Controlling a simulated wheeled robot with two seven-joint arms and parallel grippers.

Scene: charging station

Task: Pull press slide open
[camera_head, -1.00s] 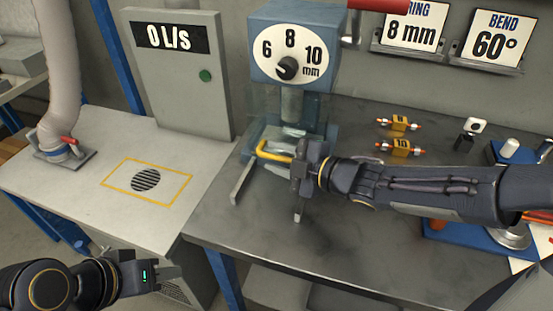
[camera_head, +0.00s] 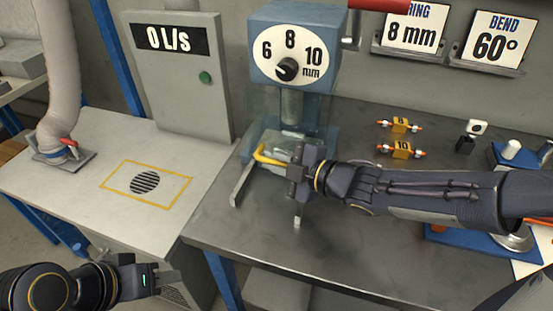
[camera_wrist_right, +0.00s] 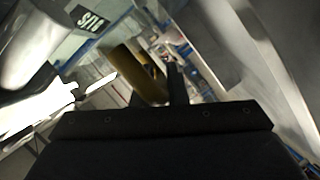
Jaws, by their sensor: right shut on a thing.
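The blue press (camera_head: 292,50) stands at the back of the dark table, with a dial marked 6, 8 and 10 mm. Its slide with a yellow handle (camera_head: 265,156) sits low at the front of the press. My right gripper (camera_head: 290,164) is shut on the yellow handle. In the right wrist view the yellow handle (camera_wrist_right: 138,72) lies between the fingers (camera_wrist_right: 155,85); the view is partly blurred. The gripper hides part of the handle and slide. My left gripper (camera_head: 165,280) is low at the left, away from the press; its finger gap is unclear.
A grey box (camera_head: 180,75) reading 0 L/s and a hose nozzle (camera_head: 62,154) are on the pale bench at left. A red lever (camera_head: 378,5) is above. The table front is clear.

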